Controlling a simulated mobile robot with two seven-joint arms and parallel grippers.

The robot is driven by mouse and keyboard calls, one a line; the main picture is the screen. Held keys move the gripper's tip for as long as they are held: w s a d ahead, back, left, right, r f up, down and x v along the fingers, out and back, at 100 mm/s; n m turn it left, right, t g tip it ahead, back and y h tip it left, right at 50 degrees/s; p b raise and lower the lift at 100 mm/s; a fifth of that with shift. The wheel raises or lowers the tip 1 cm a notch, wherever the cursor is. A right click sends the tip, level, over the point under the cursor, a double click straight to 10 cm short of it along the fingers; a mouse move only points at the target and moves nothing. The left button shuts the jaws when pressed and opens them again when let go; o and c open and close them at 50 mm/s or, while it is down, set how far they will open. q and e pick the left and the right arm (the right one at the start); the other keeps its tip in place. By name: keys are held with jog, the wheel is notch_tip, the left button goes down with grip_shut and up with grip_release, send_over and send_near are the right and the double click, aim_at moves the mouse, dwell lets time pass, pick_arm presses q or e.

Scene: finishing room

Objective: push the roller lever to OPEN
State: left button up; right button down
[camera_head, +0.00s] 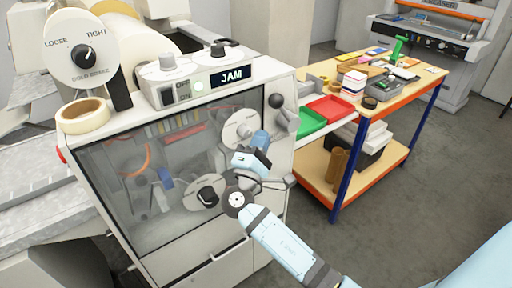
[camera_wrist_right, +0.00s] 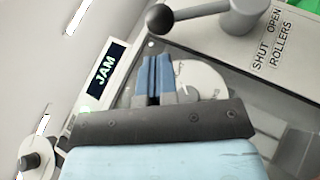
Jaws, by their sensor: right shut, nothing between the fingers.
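The roller lever (camera_head: 277,101) sticks out at the upper right of the machine's front and has a black ball on a grey arm. In the right wrist view the lever (camera_wrist_right: 160,19) lies across the top, its ball pointing left and its hub at right, beside the printed words SHUT, OPEN and ROLLERS (camera_wrist_right: 272,40). My right gripper (camera_head: 262,137) is just below the lever in the head view, in front of the machine's glass front. In the wrist view its blue fingers (camera_wrist_right: 154,68) are together, empty, and apart from the ball. My left gripper is out of view.
The display (camera_head: 230,75) on the machine reads JAM. A tape roll (camera_head: 84,114) lies on its top left. A wooden worktable (camera_head: 350,115) with green and red trays stands close at right. Grey floor is free at the lower right.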

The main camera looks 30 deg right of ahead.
aim_at(274, 108)
jog(key=p+x, duration=0.2)
jog(key=x, duration=0.4)
jog(key=shift+r, duration=0.15)
jog(key=shift+w+d+r, duration=0.1)
jog(key=shift+w+d, duration=0.2)
jog(key=shift+d, duration=0.15)
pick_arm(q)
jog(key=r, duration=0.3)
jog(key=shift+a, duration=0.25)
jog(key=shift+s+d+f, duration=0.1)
pick_arm(e)
jog(key=shift+w, duration=0.1)
